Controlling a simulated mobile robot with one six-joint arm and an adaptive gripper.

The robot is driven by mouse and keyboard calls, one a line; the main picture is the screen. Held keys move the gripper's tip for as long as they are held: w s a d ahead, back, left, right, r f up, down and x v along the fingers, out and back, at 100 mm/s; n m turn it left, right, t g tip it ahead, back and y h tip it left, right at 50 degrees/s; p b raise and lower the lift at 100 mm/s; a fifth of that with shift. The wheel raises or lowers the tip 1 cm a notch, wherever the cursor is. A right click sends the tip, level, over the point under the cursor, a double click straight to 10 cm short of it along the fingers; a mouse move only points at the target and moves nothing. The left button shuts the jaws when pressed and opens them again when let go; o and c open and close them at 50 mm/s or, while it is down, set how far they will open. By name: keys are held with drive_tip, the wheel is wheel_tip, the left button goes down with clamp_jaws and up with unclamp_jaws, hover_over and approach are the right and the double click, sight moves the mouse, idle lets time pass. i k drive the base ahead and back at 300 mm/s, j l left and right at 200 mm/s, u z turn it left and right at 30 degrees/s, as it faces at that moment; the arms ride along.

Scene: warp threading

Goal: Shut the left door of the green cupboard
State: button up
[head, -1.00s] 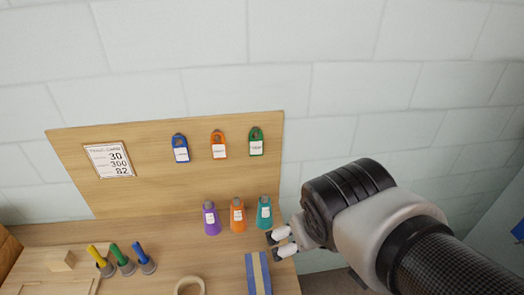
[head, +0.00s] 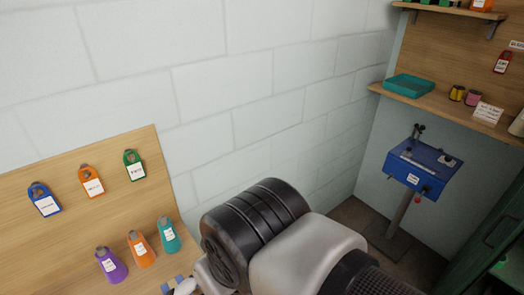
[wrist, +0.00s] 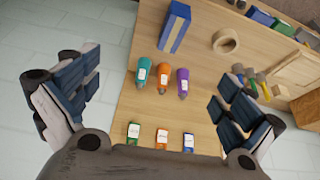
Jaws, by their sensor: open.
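A dark green cupboard (head: 488,235) is cut off at the lower right edge of the head view. Only a strip of it shows, with a brighter green spot on it. I cannot tell its left door or how far that stands open. My gripper (wrist: 158,98) is open and empty in the wrist view, its fingers wide apart above the workbench. In the head view my arm hides most of the gripper. The gripper is far to the left of the cupboard and apart from it.
A blue machine on a post (head: 420,170) stands in the corner. Shelves (head: 455,112) hang at right. Some floor beside the post is clear.

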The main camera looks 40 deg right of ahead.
sight(508, 229)
drive_tip(key=z, duration=3.25)
drive_tip(key=i+j+z, duration=0.5)
drive_tip(key=i+j, duration=0.15)
drive_tip(key=i, duration=0.05)
